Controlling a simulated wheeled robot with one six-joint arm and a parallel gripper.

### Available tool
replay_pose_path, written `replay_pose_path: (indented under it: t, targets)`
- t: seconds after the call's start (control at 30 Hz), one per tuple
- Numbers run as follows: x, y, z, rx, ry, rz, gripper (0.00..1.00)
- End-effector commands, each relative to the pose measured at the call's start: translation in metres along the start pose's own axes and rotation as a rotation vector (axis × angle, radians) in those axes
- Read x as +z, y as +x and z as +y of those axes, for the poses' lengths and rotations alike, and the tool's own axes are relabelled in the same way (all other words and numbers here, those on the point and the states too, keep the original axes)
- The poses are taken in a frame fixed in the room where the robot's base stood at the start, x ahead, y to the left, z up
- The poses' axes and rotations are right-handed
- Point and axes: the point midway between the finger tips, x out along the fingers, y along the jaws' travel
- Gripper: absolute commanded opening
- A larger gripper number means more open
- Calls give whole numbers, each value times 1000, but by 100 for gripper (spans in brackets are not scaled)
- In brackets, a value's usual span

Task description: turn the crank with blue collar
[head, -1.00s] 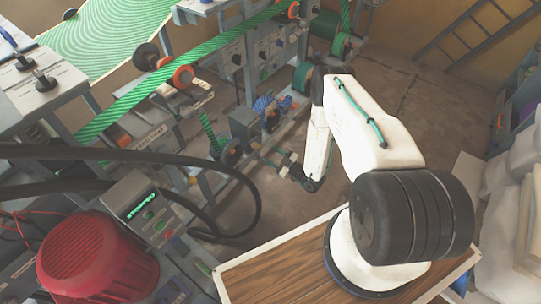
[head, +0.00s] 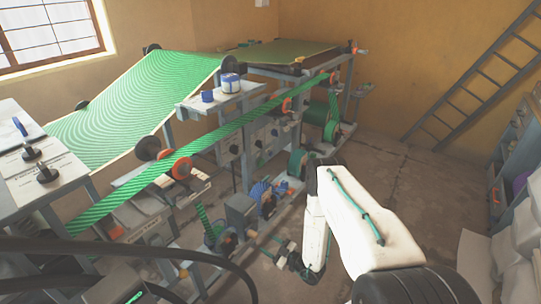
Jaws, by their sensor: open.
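I cannot make out a crank with a blue collar for certain in the head view. A bright blue part (head: 264,191) sits low on the press frame, left of my arm, too small to identify. My gripper (head: 282,256) hangs low in front of the press at the end of my white forearm, below and right of that blue part. It is small in the picture, appears empty, and is apart from the blue part. My forearm hides some of the press behind it.
The press carries a green striped web (head: 140,95) over rollers with orange collars (head: 181,168). Black cables (head: 120,247) cross the lower left. A ladder (head: 470,80) leans at right. Open floor (head: 400,185) lies beyond my arm.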

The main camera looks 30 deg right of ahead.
Motion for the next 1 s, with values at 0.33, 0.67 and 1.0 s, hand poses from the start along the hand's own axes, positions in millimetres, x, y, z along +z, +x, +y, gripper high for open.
replay_pose_path:
  t: [0.33, 0.67, 1.0]
  targets:
    - [1, -4, 1, 4, -376, -4, 50]
    - [0, -7, 1, 1, -1264, -4, 50]
    - [-1, -8, -1, 0, -2104, -1, 50]
